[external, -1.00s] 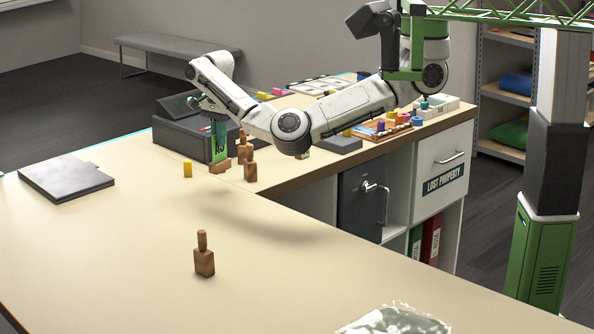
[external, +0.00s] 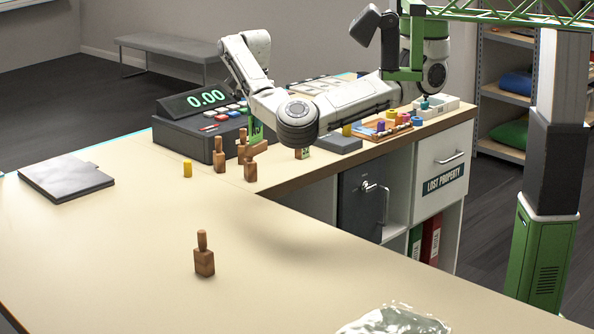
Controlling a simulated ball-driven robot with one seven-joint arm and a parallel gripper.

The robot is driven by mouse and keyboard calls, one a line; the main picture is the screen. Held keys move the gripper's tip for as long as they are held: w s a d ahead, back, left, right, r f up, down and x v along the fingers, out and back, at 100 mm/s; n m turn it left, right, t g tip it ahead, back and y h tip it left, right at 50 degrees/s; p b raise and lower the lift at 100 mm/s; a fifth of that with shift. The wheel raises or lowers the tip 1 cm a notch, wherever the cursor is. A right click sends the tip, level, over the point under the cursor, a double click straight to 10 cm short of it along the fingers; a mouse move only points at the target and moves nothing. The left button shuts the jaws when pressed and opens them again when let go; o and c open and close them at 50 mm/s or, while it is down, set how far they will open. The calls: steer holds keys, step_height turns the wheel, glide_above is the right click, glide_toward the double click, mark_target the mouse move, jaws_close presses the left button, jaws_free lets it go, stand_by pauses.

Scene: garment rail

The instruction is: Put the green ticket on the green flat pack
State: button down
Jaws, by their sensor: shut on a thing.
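The green ticket (external: 256,132) has dark marks and is upright, with a brown wooden piece (external: 258,148) at its lower end. It stands among wooden pegs, right of the black scale. My gripper (external: 250,112) is just above it, mostly hidden behind my forearm, and is shut on the ticket. I cannot tell whether the ticket's lower end touches anything. A shiny pale-green wrapped pack (external: 395,322) lies at the near table edge, cut off by the frame. I cannot tell whether it is the green flat pack.
Wooden pegs (external: 219,156) and a yellow cylinder (external: 187,169) stand near the scale (external: 200,130). A lone peg (external: 204,256) stands mid-table. A grey flat folder (external: 66,178) lies left. The counter's right arm holds a tray (external: 385,127). The near table is mostly clear.

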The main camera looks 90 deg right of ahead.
steer(key=s+a+r+n, duration=0.15)
steer(key=a+n, duration=0.45)
steer(key=a, duration=2.4)
steer(key=s+a+n, duration=0.2)
steer(key=s+a, duration=0.4)
steer(key=a, duration=0.5)
steer(key=s+a+r+n, duration=0.1)
steer(key=s+a+n, duration=0.3)
steer(key=s+a, duration=1)
steer(key=s+a+r+n+b, duration=0.1)
steer(key=s+n, duration=0.1)
steer(key=s, duration=0.9)
steer(key=s+a+n, duration=0.2)
steer(key=s, duration=0.8)
steer(key=w+a+f+p, duration=0.3)
steer(key=w+a+f, duration=0.4)
steer(key=a+f, duration=0.4)
steer(key=shift+a+f, duration=0.15)
steer(key=shift+f, duration=0.75)
